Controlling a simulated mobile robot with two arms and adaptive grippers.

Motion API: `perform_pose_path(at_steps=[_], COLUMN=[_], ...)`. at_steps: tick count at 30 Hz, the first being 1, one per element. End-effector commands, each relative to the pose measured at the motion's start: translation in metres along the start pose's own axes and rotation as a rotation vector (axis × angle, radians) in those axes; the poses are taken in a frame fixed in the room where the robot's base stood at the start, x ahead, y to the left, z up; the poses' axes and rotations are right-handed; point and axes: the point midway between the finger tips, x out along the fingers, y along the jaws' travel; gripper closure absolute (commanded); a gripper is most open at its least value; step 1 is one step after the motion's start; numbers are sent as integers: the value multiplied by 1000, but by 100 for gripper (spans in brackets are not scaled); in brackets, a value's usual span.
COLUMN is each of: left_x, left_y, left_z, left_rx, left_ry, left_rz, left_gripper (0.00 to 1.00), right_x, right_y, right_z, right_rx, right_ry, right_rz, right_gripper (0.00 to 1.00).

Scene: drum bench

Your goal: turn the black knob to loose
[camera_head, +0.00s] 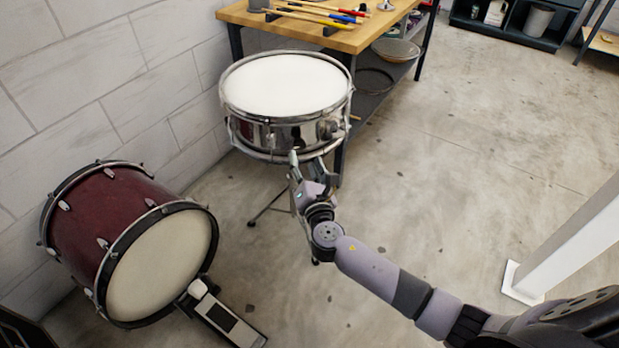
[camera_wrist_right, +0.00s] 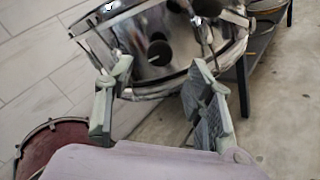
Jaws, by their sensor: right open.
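A chrome snare drum (camera_head: 283,132) with a white head (camera_head: 285,84) stands on a stand; its shiny shell also fills the top of the right wrist view (camera_wrist_right: 135,40). A dark round knob (camera_wrist_right: 158,53) shows on the shell there, between and beyond my right fingertips. In the head view I cannot clearly make out this knob. My right gripper (camera_head: 314,165) is just below the front of the drum, pointing up at it. In the right wrist view (camera_wrist_right: 154,78) its two fingers are wide apart with nothing between them. My left gripper is out of view.
A dark red bass drum (camera_head: 80,222) lies on its side at the left, with a pedal (camera_head: 222,318) before it. A wooden workbench (camera_head: 352,38) with sticks stands behind the snare. A white post (camera_head: 570,240) stands at the right. The middle floor is clear.

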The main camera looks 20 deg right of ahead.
Motion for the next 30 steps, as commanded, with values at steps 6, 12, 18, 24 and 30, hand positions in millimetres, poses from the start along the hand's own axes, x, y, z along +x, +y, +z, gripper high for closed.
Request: perform_pose_path(at_steps=[6,12,18,24,30], left_x=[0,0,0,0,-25], left_y=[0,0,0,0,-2], left_z=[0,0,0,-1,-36], left_rx=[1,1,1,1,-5], left_ry=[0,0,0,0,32], left_rz=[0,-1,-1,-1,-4], left_gripper=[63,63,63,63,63], right_x=[-42,-58,-59,-61,-78], right_y=[-1,0,0,2,16], right_z=[0,0,0,-3,-21], right_rx=[0,0,0,50,587], right_ry=[1,1,0,6,52], right_rz=[-1,-1,-1,-1,-4], right_gripper=[51,51,51,51,51])
